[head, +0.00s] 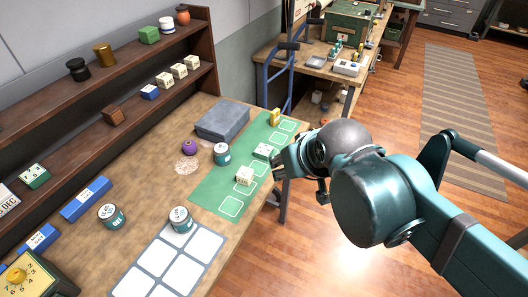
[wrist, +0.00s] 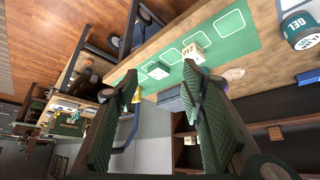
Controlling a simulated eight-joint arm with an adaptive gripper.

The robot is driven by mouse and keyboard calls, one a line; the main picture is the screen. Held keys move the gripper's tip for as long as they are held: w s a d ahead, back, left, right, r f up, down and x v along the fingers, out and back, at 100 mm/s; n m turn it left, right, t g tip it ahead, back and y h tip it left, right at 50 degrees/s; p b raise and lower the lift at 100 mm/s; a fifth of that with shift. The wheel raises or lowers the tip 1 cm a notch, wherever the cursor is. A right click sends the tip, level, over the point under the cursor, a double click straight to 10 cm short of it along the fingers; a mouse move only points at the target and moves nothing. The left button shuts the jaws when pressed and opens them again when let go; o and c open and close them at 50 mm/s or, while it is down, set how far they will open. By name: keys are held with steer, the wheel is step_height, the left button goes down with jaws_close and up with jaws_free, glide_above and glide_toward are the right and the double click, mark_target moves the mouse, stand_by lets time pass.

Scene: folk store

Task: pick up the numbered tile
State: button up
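Several small pieces sit on the green mat (head: 208,190) with white outlined squares. A cream block (head: 244,175) with dark marks on it stands near the mat's middle; it also shows in the wrist view (wrist: 194,52). A flat white-topped green tile (head: 265,150) lies beyond it, and in the wrist view (wrist: 158,71) it appears between my fingers, farther off. I cannot read its marks clearly. My gripper (head: 279,165) is at the table's right edge, beside these pieces. In the wrist view my gripper (wrist: 161,70) is open, with nothing between its green pads.
A yellow piece (head: 275,117) stands at the mat's far end. A blue hand truck (head: 270,85) stands behind the table.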

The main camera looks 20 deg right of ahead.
stand_by(0.3)
steer(key=o, duration=0.4)
steer(key=shift+w+r, duration=0.1)
